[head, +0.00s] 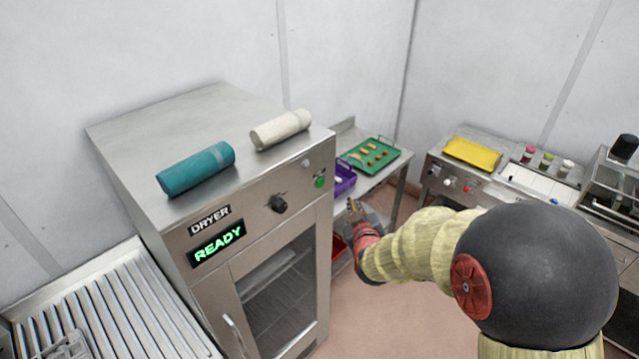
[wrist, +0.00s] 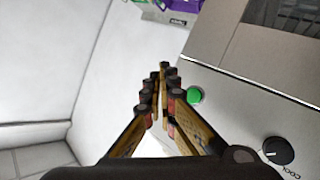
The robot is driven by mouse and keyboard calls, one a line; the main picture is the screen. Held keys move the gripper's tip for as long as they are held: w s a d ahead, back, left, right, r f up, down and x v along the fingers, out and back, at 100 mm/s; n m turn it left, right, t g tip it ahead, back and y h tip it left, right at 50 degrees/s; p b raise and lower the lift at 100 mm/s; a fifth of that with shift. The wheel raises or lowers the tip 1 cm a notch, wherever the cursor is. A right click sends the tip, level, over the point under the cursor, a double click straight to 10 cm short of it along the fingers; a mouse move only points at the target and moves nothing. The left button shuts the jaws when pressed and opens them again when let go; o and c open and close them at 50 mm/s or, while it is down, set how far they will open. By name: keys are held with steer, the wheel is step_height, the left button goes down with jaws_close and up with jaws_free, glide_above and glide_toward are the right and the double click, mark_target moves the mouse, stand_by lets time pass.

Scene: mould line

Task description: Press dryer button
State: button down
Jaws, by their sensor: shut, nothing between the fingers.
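The dryer (head: 262,215) is a steel cabinet at the left centre of the head view. Its display (head: 217,244) reads READY in green. The green dryer button (head: 320,182) is on the right end of its front panel, with a black knob (head: 278,203) to its left. In the wrist view the green button (wrist: 194,95) is just right of my fingertips, and the knob (wrist: 277,150) is at the lower right. My gripper (head: 354,208) is shut and empty, in front of the panel's right end. The wrist view shows its closed fingers (wrist: 165,80) beside the button; I cannot tell whether they touch the panel.
A teal roll (head: 195,170) and a white roll (head: 281,129) lie on the dryer. Behind are a purple bin (head: 343,181) and a green tray (head: 370,154) on a steel table. A counter with a yellow tray (head: 472,153) stands at right. Open floor (head: 372,320) lies before the dryer.

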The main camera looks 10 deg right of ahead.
mark_target(320, 182)
steer(key=shift+a, duration=0.15)
steer(key=w+a+p, duration=0.1)
steer(key=w+a, duration=0.4)
steer(key=w, duration=0.2)
stand_by(0.6)
steer(key=shift+w+a, duration=0.1)
stand_by(1.2)
steer(key=shift+w+a, duration=0.25)
steer(key=shift+w, duration=0.05)
